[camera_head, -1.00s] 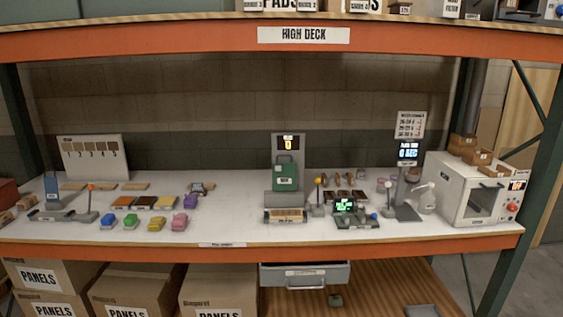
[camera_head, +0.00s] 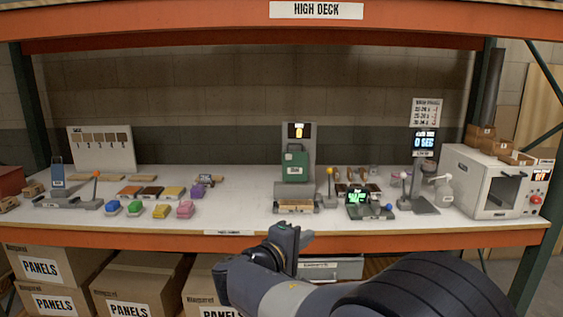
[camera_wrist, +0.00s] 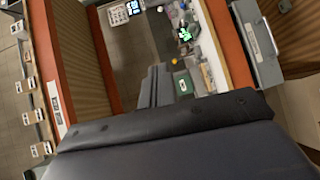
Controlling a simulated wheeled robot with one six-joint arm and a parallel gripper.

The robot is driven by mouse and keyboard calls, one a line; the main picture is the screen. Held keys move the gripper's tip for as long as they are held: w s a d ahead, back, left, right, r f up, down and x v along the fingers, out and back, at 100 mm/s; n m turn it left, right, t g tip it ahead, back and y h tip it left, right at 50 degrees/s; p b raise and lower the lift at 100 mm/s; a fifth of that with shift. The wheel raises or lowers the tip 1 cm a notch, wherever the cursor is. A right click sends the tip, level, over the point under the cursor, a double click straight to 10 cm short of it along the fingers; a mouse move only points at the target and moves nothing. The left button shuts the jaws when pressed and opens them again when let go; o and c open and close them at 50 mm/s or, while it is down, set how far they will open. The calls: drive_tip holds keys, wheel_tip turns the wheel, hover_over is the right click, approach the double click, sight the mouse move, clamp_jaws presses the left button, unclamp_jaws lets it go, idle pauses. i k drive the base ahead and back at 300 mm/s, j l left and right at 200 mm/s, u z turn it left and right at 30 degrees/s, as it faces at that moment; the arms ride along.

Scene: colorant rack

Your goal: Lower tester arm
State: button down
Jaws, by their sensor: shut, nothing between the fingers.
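No part in view is plainly marked as the tester arm. A lever with an orange knob (camera_head: 95,176) stands raised at a grey bench device (camera_head: 70,203) on the left of the shelf. A lever with a yellow knob (camera_head: 330,173) stands upright beside the central machine (camera_head: 299,140), which holds a green can (camera_head: 295,163). A stand with a "0 SEC" display (camera_head: 424,143) is at the right. My gripper (camera_head: 290,240) is shut and empty, in front of the shelf's front edge, apart from these devices. In the wrist view its fingers (camera_wrist: 158,85) show dark, with the green can beyond.
Coloured blocks (camera_head: 160,211) lie on the left half. A small green-screen device (camera_head: 362,203) sits right of the centre. A white oven (camera_head: 492,183) stands at the right end. A grey drawer (camera_head: 332,268) is below the shelf, beside boxes (camera_head: 140,285). The High Deck beam (camera_head: 200,20) runs above.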

sight(296, 169)
drive_tip(key=i+j, duration=0.15)
drive_tip(key=i, duration=0.35)
drive_tip(key=i+j, duration=0.1)
drive_tip(key=i, duration=0.45)
drive_tip(key=i+j+z, duration=0.1)
drive_tip(key=i, duration=0.4)
drive_tip(key=i+j, duration=0.2)
drive_tip(key=i, duration=0.35)
